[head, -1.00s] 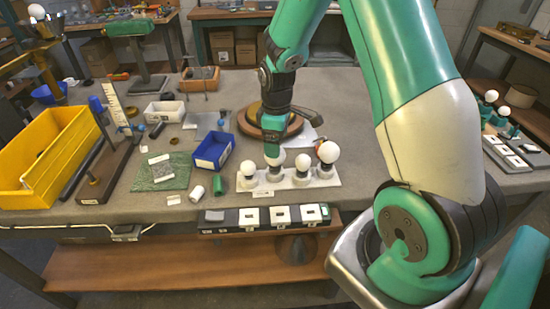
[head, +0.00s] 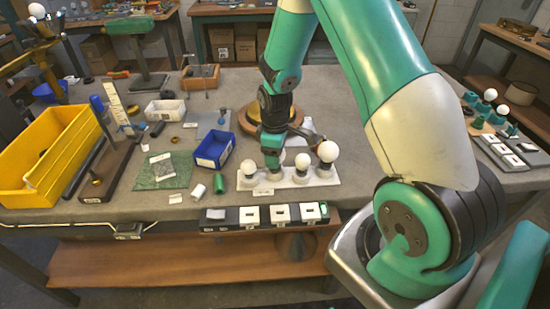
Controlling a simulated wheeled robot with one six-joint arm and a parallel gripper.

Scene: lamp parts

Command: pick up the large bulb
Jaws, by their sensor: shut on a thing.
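Several white bulbs stand in a row on a white holder strip (head: 247,184) at the table's front. The largest-looking bulb (head: 328,151) is at the right end. A smaller bulb (head: 303,162) stands left of it, and another bulb (head: 249,168) is at the left end.
A blue bin (head: 213,149) and a green cylinder (head: 219,184) are left of the strip. A round wooden base (head: 258,119) stands behind my gripper. A row of labelled modules (head: 265,215) lies along the front edge. A yellow crate (head: 40,165) fills the far left.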

